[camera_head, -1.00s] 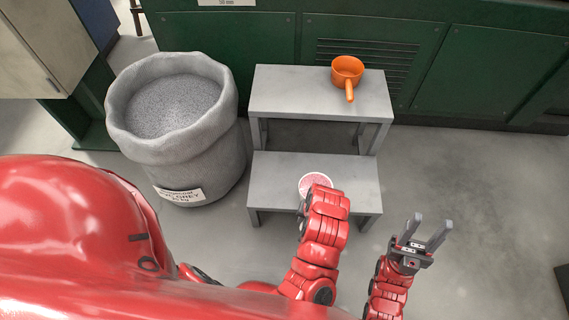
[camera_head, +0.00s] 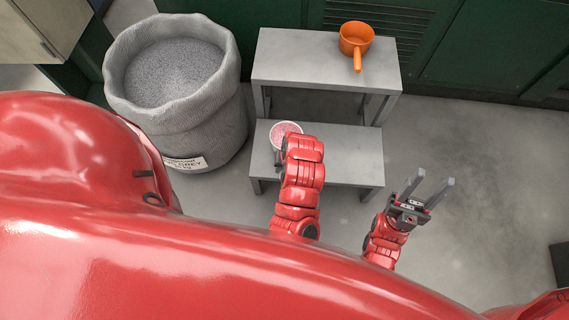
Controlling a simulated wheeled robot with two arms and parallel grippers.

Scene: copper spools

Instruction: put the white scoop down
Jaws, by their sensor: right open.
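The white scoop (camera_head: 285,132), a round white-rimmed cup with a speckled pink inside, shows over the left part of the low step. My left gripper (camera_head: 279,157) is at the scoop's near side, mostly hidden by my own wrist. The scoop has moved along with this arm, so the gripper appears shut on it, though the fingers' grip is hidden. I cannot tell whether the scoop touches the step. My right gripper (camera_head: 427,189) is open and empty, to the right of the step and over the floor.
A two-level grey step stand has a low step (camera_head: 345,149) and a higher top (camera_head: 296,58). An orange scoop (camera_head: 356,41) sits on the top, handle toward me. A grey sack (camera_head: 205,130) of grey granules stands at left. Green cabinets (camera_head: 480,50) line the back.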

